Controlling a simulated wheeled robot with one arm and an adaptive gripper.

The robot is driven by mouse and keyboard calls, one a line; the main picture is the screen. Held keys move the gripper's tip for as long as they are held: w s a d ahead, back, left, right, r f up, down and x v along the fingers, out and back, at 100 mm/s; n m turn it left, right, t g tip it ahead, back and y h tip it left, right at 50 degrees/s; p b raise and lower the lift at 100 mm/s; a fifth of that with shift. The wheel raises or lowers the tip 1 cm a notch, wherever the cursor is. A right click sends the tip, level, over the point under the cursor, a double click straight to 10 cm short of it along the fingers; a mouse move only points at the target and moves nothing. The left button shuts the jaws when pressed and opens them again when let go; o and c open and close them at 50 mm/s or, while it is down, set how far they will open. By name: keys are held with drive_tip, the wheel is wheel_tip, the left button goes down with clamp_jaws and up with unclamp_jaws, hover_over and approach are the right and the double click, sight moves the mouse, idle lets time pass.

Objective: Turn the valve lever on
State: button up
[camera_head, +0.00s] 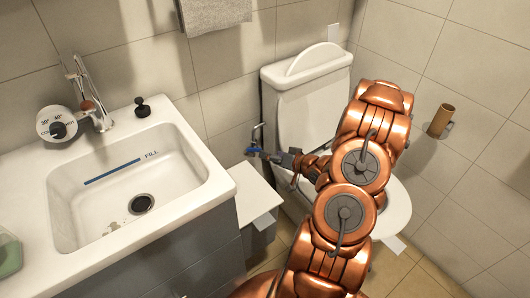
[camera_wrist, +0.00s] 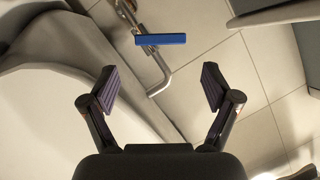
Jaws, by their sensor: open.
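The valve lever is a small blue bar (camera_wrist: 160,39) on a metal pipe (camera_wrist: 152,67) in the wrist view. It lies nearly crosswise beyond my fingertips, in line with the gap between them. In the head view the blue lever (camera_head: 252,150) shows on the thin pipe beside the toilet, near the wall. My gripper (camera_wrist: 158,84) is open and empty, with its two fingers apart and short of the lever. In the head view my gripper (camera_head: 276,157) is small and dark, just right of the lever. Whether it touches the lever there is hard to tell.
The toilet (camera_head: 305,105) stands right of the lever, partly hidden by my arm. The sink counter (camera_head: 205,205) is to the left. A cardboard roll (camera_head: 440,120) is on the right wall.

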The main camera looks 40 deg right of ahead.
drive_tip(key=shift+v, duration=2.4)
drive_tip(key=shift+c, duration=0.2)
